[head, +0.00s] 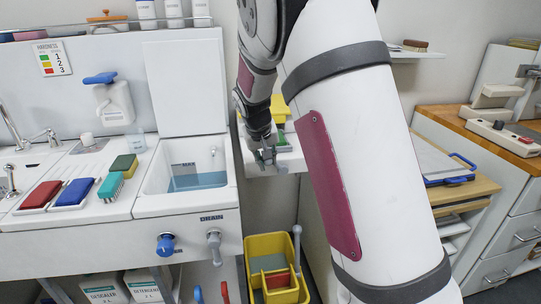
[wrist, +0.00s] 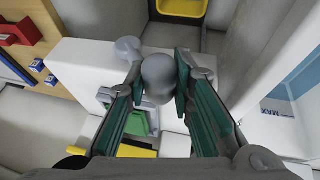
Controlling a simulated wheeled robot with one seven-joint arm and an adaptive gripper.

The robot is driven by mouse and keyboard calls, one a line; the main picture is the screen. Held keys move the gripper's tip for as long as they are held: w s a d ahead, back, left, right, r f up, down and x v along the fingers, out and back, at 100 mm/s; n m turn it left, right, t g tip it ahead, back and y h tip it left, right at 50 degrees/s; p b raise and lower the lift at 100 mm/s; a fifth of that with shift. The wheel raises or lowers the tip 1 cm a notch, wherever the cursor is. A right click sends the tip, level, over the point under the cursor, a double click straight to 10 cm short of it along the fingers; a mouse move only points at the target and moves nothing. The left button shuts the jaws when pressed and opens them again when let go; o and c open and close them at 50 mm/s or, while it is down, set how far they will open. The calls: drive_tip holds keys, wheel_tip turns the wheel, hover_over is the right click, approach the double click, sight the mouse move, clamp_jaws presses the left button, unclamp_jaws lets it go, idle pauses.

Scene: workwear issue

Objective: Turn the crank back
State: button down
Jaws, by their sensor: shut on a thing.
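In the wrist view the crank's grey rounded knob (wrist: 157,78) sits between the two teal-padded fingers of my gripper (wrist: 160,82). The fingers are shut on it from both sides. A second grey round part (wrist: 128,47) shows just left of the knob, on top of a white housing (wrist: 72,85); I cannot tell how it joins the knob. In the head view my gripper (head: 265,158) points down beside the white unit right of the sink basin. The crank is too small and covered there to make out its angle.
A water-filled basin (head: 152,180) with a raised white lid stands left of the gripper. Green and yellow parts (wrist: 136,120) lie close below the fingers in the wrist view. A yellow bucket (head: 258,247) stands on the floor. A wooden-topped counter (head: 455,125) is at right.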

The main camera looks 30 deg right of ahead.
drive_tip(key=shift+w+a+f, duration=0.25)
drive_tip(key=shift+a+f, duration=0.45)
drive_tip(key=shift+f, duration=0.1)
drive_tip(key=shift+a, duration=0.1)
drive_tip(key=c, duration=1.4)
unclamp_jaws()
drive_tip(key=shift+o, duration=0.2)
drive_tip(key=v, duration=1.1)
drive_tip(key=shift+r, duration=0.35)
drive_tip(key=shift+s+a, duration=0.1)
drive_tip(key=shift+s, duration=0.15)
